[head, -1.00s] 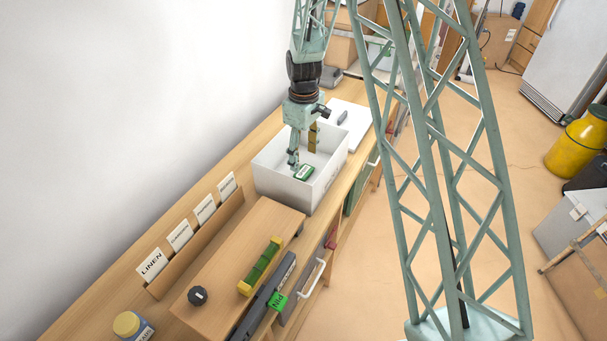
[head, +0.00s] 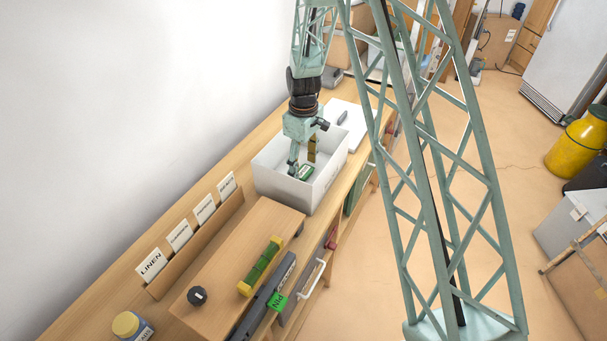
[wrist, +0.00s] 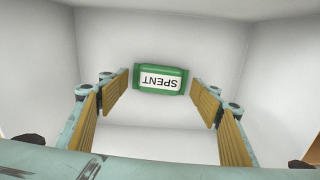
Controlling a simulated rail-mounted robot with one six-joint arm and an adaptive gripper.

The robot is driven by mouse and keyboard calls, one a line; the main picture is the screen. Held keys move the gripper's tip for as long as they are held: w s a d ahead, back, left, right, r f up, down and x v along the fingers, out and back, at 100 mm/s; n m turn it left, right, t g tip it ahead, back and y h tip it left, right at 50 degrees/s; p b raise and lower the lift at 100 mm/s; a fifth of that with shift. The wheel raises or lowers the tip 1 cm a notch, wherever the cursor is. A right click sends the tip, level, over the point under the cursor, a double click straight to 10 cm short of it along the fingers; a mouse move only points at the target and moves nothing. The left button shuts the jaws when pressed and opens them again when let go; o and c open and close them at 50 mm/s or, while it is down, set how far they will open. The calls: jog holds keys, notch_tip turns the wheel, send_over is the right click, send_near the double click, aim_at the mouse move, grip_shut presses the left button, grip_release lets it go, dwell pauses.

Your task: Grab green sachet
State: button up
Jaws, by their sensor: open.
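The green sachet (wrist: 159,78) has a white label reading SPENT, upside down in the wrist view. It lies on the floor of a white bin, and in the head view the sachet (head: 306,172) shows beside my gripper. My gripper (wrist: 160,90) is open, with its yellow-lined fingers on the left and right of the sachet's ends in the picture. The fingers appear apart from the sachet; their exact height above it is hard to tell. In the head view my gripper (head: 302,160) reaches down inside the bin.
The white bin (head: 325,184) has walls all around my gripper. A wooden box (head: 232,255) stands in front of it on the bench, with a card rack (head: 205,237) to the left. A white board (head: 350,122) with a small dark item lies behind the bin.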

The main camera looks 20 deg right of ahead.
jog(key=shift+f, duration=0.7)
jog(key=shift+c, duration=0.9)
jog(key=c, duration=0.8)
